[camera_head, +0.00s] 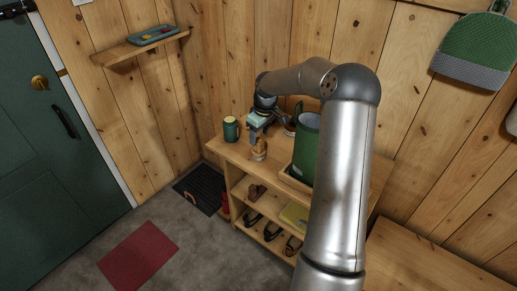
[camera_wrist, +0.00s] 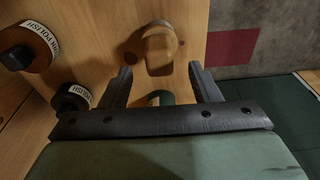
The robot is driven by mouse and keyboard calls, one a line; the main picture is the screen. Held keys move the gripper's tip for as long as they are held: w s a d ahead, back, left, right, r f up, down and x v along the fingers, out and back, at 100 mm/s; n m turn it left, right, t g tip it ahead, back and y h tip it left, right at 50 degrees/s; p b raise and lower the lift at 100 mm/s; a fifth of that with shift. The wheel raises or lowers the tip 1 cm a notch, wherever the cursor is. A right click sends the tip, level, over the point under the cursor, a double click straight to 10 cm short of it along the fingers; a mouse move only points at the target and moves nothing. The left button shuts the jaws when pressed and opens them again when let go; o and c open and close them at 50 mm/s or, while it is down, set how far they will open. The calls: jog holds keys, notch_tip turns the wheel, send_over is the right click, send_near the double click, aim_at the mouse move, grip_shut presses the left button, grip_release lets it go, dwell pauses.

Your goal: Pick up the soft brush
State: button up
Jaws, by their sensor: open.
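The soft brush appears to be the small wooden piece (camera_head: 259,152) on the shelf top near its front edge. In the wrist view, a rounded wooden piece (camera_wrist: 159,46) stands just beyond the fingertips, close to the board's edge; its bristles cannot be made out. My gripper (camera_head: 253,137) is above the shelf top, beside and slightly behind the brush. In the wrist view my gripper (camera_wrist: 160,70) is open, with nothing held between its fingers. A dark green curved thing (camera_wrist: 160,98) shows between the fingers, mostly hidden by the gripper body.
Polish tins (camera_wrist: 72,100) stand at the left in the wrist view. A tall green container (camera_head: 307,146) stands right on the shelf unit, partly behind my arm.

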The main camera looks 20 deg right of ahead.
aim_at(259, 140)
jog(key=shift+w+a+f+p, duration=0.1)
jog(key=shift+w+f+p, duration=0.15)
jog(key=shift+f, duration=0.9)
jog(key=shift+w+f+p, duration=0.1)
jog(key=shift+f+p, duration=0.1)
jog(key=shift+f, duration=0.95)
jog(key=c, duration=1.1)
notch_tip(259, 140, up, 10)
jog(key=shift+b, duration=0.7)
jog(key=o, duration=0.5)
jog(key=c, duration=0.4)
